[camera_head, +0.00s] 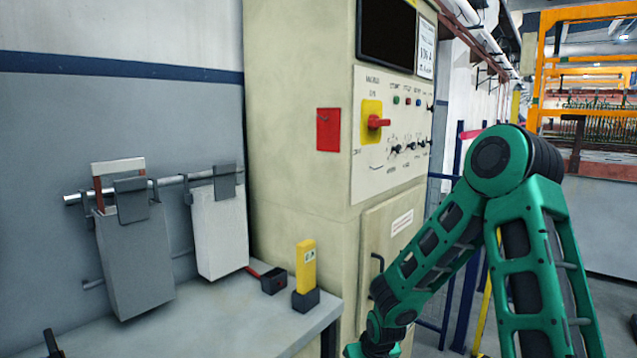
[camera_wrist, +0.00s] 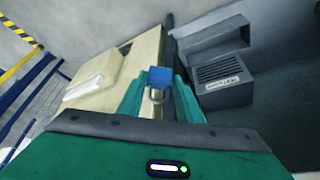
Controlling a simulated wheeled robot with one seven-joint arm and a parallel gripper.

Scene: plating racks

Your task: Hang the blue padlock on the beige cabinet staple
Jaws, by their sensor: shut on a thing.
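The blue padlock (camera_wrist: 160,76) is between the two green fingers of my gripper (camera_wrist: 158,88) in the wrist view. Its grey shackle points toward the palm. My gripper is shut on it. The beige cabinet (camera_head: 295,120) stands in the middle of the head view, with a control panel and a lower door with a dark handle. A beige boxy body (camera_wrist: 115,78) shows behind and left of the padlock in the wrist view. In the head view my arm reaches down past the bottom edge, so gripper and padlock are hidden there.
A grey table (camera_head: 235,318) at lower left holds a yellow device (camera_head: 306,268) near the cabinet. Two boxes, grey (camera_head: 135,262) and white (camera_head: 220,232), hang on a wall rail. A vented dark grey unit (camera_wrist: 222,82) is at right in the wrist view.

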